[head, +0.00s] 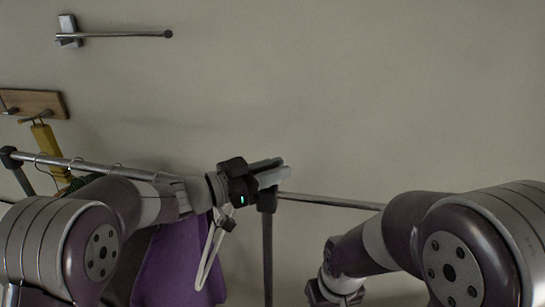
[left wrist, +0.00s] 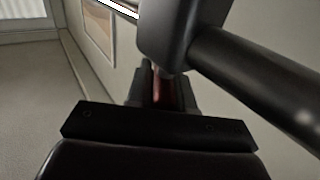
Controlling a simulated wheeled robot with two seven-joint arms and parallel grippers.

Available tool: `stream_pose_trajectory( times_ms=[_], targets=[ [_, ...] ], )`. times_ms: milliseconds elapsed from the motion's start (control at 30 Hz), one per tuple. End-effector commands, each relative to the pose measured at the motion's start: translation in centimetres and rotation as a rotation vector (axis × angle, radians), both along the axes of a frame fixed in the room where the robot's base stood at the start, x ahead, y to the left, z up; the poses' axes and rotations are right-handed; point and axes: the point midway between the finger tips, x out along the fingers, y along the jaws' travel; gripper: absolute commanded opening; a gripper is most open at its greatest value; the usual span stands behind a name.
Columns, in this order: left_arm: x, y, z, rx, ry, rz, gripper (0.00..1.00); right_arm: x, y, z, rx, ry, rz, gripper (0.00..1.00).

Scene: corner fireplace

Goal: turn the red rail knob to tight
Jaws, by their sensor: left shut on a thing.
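The red rail knob (left wrist: 159,92) shows as a narrow red strip between dark finger parts in the left wrist view. My left gripper (head: 279,170) is shut on it at the top of the dark rail post (head: 267,245). In the head view the gripper hides the knob, so its turn cannot be read. A dark rail fitting (left wrist: 165,35) stands just beyond the knob in the left wrist view. My right gripper (head: 336,292) is low at the bottom edge of the head view, away from the knob; its fingers are not clear.
A metal rail (head: 330,201) runs right from the post, and another rail stretch (head: 90,166) runs left with rings on it. A purple cloth (head: 180,262) hangs below. A wooden hook board (head: 33,103) and a metal wall arm (head: 125,34) are on the wall.

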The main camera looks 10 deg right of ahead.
Motion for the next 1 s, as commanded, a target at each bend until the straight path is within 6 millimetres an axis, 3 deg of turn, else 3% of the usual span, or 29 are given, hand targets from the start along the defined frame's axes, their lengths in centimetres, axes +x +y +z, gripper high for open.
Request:
stream_pose_trajectory(
  times_ms=[100, 500, 1000],
  targets=[
    [0.0, 0.0, 0.5, -0.002, -0.004, -0.104, 0.00, 0.0, 0.0, 1.4, 0.000, 0.000, 0.000, 0.43],
    [-0.6, -0.1, 0.3, -0.003, -0.006, -0.411, 0.00, 0.0, 0.0, 2.8, 0.000, 0.000, 0.000, 0.43],
    [-1.0, -0.1, 0.3, -0.004, -0.008, -0.555, 0.00, 0.0, 0.0, 3.3, 0.000, 0.000, 0.000, 0.43]
  ],
)
